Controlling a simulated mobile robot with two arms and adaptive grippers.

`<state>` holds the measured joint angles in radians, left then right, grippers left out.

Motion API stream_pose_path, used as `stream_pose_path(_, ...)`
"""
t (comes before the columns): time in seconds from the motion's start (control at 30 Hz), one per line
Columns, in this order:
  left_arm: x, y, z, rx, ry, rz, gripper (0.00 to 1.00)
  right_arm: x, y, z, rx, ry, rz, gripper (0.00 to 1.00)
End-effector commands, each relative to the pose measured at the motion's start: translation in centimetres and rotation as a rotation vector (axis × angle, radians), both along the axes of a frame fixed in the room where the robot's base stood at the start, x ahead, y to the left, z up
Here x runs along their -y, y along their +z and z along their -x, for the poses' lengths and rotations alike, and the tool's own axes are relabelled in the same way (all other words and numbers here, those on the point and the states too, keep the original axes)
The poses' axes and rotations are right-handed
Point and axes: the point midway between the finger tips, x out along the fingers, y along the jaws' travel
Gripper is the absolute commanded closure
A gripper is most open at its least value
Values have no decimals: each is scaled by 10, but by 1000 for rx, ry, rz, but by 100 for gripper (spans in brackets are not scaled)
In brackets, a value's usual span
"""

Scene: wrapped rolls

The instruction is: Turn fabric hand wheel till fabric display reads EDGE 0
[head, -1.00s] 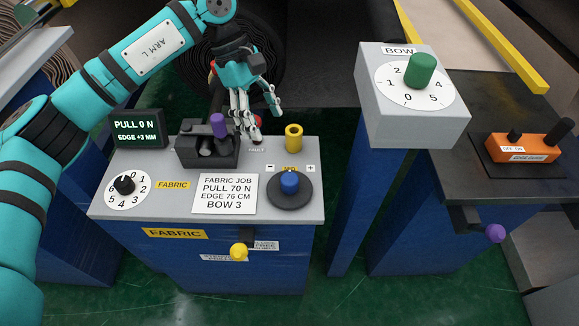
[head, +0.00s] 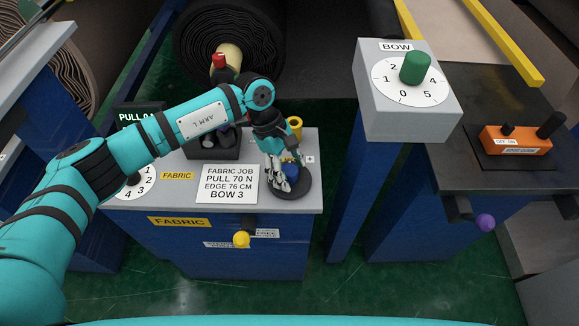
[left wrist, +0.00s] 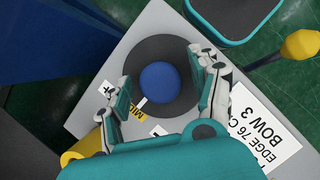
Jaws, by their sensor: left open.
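The fabric hand wheel is a dark disc (head: 300,192) with a blue knob (head: 290,170), on the right of the grey fabric console top (head: 318,200). In the left wrist view the disc (left wrist: 140,52) and knob (left wrist: 160,82) show clearly. My left gripper (head: 285,187) is open over the wheel, with its fingers on either side of the knob; I cannot tell whether they touch it. The fabric display (head: 135,117) is mostly hidden behind my left arm; only part of "PULL 0" shows, and its EDGE line cannot be read. My right gripper is not in view.
A yellow post (head: 295,125) stands behind the wheel. A job card (head: 231,183) reads PULL 70 N, EDGE 76 CM, BOW 3. A yellow knob (head: 241,239) sticks out of the console front. The grey BOW box (head: 405,120) stands to the right, across a gap.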

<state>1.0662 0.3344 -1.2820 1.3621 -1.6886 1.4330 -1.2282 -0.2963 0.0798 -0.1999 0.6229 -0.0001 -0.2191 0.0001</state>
Motion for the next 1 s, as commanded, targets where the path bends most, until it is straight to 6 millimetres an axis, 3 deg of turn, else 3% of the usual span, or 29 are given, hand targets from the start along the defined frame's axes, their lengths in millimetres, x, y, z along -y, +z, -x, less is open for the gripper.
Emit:
stream_pose_path(0.27,0,-1,0,0,0,0,39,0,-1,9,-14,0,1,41)
stream_pose_path(0.67,0,-1,0,0,0,0,91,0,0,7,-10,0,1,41)
stream_pose_path(1.0,0,-2,0,2,51,1,93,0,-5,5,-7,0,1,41)
